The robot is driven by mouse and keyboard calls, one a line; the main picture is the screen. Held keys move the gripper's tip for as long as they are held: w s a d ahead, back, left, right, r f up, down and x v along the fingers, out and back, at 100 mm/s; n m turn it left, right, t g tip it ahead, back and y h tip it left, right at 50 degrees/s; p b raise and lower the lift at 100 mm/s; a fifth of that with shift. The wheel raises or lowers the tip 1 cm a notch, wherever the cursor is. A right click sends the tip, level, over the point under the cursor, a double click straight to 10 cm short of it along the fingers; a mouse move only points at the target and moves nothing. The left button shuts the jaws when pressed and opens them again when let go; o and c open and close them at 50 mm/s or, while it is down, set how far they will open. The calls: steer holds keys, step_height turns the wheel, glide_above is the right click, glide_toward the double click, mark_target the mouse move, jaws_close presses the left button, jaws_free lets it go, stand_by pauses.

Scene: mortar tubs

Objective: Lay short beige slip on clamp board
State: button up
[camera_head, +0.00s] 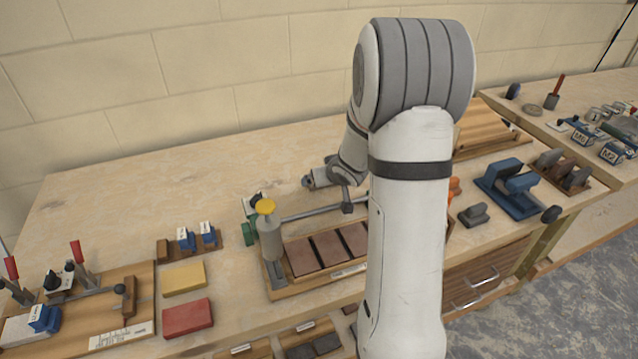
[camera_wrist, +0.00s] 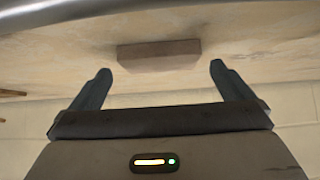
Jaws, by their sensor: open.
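My gripper (camera_wrist: 161,69) is open, with its two dark fingers spread and nothing between them. In the wrist view, a short brownish-beige block (camera_wrist: 160,53) lies on the pale tabletop beyond and between the fingertips, apart from them; I cannot tell for sure that it is the beige slip. In the head view my gripper (camera_head: 312,181) is small, over the bench behind the tile fixture, and no beige slip shows clearly there. The wooden clamp board (camera_head: 105,303) lies at the left, with red-handled clamps (camera_head: 80,262), a wooden stop and a pale slab.
A yellow block (camera_head: 184,278) and a red block (camera_head: 188,317) lie right of the clamp board. A fixture with brown tiles (camera_head: 329,249) and a yellow-knobbed post (camera_head: 267,228) stands mid-bench. Blue tools (camera_head: 510,187) sit at the right. The bench's back left is clear.

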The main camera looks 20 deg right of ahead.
steer(key=x, duration=0.2)
steer(key=shift+w+f, duration=0.2)
steer(key=shift+w, duration=0.05)
steer(key=c, duration=1.1)
